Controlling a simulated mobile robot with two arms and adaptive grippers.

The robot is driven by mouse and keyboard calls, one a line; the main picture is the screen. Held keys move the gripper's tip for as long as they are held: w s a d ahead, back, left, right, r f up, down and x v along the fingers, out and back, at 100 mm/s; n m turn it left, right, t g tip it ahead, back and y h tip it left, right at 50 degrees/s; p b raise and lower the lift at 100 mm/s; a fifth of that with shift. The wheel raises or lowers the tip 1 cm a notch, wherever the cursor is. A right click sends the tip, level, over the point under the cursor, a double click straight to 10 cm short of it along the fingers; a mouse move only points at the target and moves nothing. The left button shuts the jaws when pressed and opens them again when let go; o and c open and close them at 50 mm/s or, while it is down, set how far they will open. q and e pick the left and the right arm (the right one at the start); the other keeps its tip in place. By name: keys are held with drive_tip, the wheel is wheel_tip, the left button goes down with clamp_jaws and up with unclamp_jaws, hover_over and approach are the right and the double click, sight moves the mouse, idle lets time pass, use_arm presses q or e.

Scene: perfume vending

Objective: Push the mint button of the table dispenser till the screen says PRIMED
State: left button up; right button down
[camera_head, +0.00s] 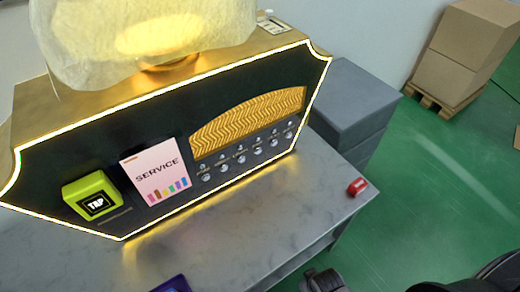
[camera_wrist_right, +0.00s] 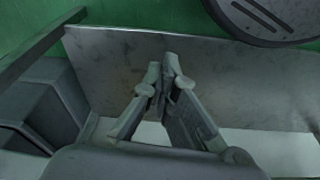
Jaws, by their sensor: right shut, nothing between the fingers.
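The table dispenser (camera_head: 105,125) is a dark, gold-edged cabinet with a lit outline, standing on a grey table. A pale panel (camera_head: 158,172) on its front reads SERVICE, with coloured bars along its bottom; PRIMED does not show. A row of small round silver buttons (camera_head: 240,157) runs below a gold patterned arch. Their labels are too small to read, so I cannot tell which is mint. My right gripper (camera_wrist_right: 169,62) is shut and empty in the right wrist view, above the grey tabletop, with no button in that view. My left gripper is not in view.
A lime-green box (camera_head: 91,194) with a dark label is on the cabinet front at left. A small red object (camera_head: 357,187) lies near the table's right edge. A purple-edged item (camera_head: 173,284) shows at the bottom. The tabletop (camera_head: 260,225) before the dispenser is mostly clear.

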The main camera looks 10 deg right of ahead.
sight(258, 151)
drive_tip(key=w+a+r+m+t+y+p, duration=0.1)
drive_tip(key=w+r+m, duration=0.15)
drive_tip(key=r, duration=0.85)
drive_tip(key=w+r+m+t, duration=0.1)
drive_tip(key=w+r, duration=0.3)
drive_tip(key=r, duration=0.7)
drive_tip(key=w+f+m+t+y, duration=0.1)
drive_tip(key=w+m+t, duration=0.6)
drive_tip(key=w+m, duration=1.3)
drive_tip(key=shift+w+d+f+m+t+y, duration=0.3)
drive_tip(key=shift+w+d+f+m+y, duration=0.15)
drive_tip(key=shift+w, duration=0.6)
drive_tip(key=w+a+b, duration=0.3)
drive_tip(key=w, duration=0.5)
